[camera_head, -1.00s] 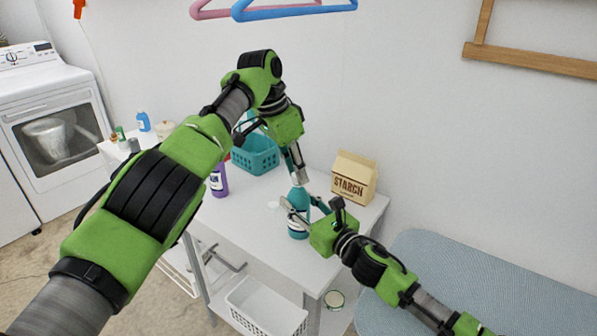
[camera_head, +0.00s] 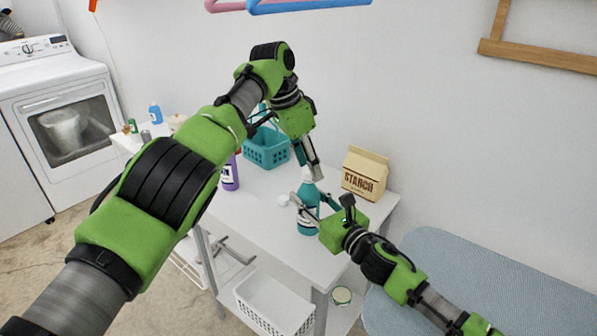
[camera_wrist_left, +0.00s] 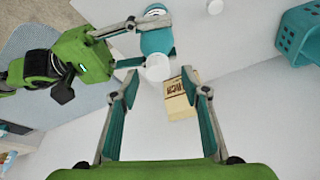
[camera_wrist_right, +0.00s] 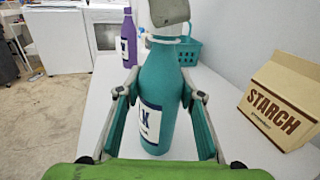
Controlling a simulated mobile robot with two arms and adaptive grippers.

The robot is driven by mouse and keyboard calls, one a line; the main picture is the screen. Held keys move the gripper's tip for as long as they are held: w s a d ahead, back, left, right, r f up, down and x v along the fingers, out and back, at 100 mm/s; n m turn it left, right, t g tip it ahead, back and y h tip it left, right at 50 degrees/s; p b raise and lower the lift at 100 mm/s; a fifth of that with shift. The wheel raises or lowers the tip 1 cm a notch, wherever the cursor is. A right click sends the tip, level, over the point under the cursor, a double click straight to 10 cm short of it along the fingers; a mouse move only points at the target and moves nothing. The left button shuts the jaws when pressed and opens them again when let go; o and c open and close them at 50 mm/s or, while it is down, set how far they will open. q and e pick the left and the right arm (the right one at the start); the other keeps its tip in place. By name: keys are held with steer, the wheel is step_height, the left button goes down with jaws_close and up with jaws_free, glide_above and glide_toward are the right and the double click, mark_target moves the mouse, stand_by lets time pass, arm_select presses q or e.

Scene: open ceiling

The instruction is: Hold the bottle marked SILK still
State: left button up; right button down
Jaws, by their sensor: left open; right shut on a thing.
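The teal bottle (camera_head: 308,216) stands upright near the table's front edge. Its white label shows the letters LK in the right wrist view (camera_wrist_right: 151,122); the rest of the word is hidden. My right gripper (camera_head: 314,204) is shut around the bottle's body, one finger on each side. My left gripper (camera_head: 314,173) is open above the bottle, pointing down. In the left wrist view, the white bottle top (camera_wrist_left: 158,68) lies just beyond and between its open fingers, apparently untouched. A grey fingertip hides part of the top in the right wrist view.
A STARCH box (camera_head: 364,173) stands right of the bottle. A purple bottle (camera_head: 230,175) and a teal basket (camera_head: 268,150) stand farther left and back. A small white round thing (camera_head: 283,200) lies on the table (camera_head: 258,206) beside the bottle. An ironing board (camera_head: 450,275) is at right.

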arm_select(q)
steer(key=r+n, duration=0.1)
steer(key=w+r+n+t, duration=0.1)
steer(key=r+n, duration=0.1)
steer(key=r+n+t, duration=0.1)
steer(key=shift+w+d+r+n, duration=0.15)
steer(key=shift+d+r+n, duration=0.15)
steer(key=s+a+n+y, duration=0.2)
steer(key=s+a, duration=0.3)
steer(key=s, duration=0.9)
steer(key=shift+s+f+n+g, duration=0.2)
steer(key=shift+s+n+g, duration=0.1)
steer(key=shift+n, duration=0.6)
steer(key=shift+w, duration=0.1)
steer(key=shift+w+d+f, duration=0.75)
steer(key=shift+w+f, duration=0.05)
steer(key=shift+w, duration=1.3)
steer(key=shift+w+d+f, duration=0.7)
steer(key=shift+w+f, duration=0.1)
steer(key=shift+w, duration=1.3)
steer(key=shift+w+d+f, duration=0.75)
steer(key=shift+w+f, duration=0.05)
steer(key=shift+w, duration=1.3)
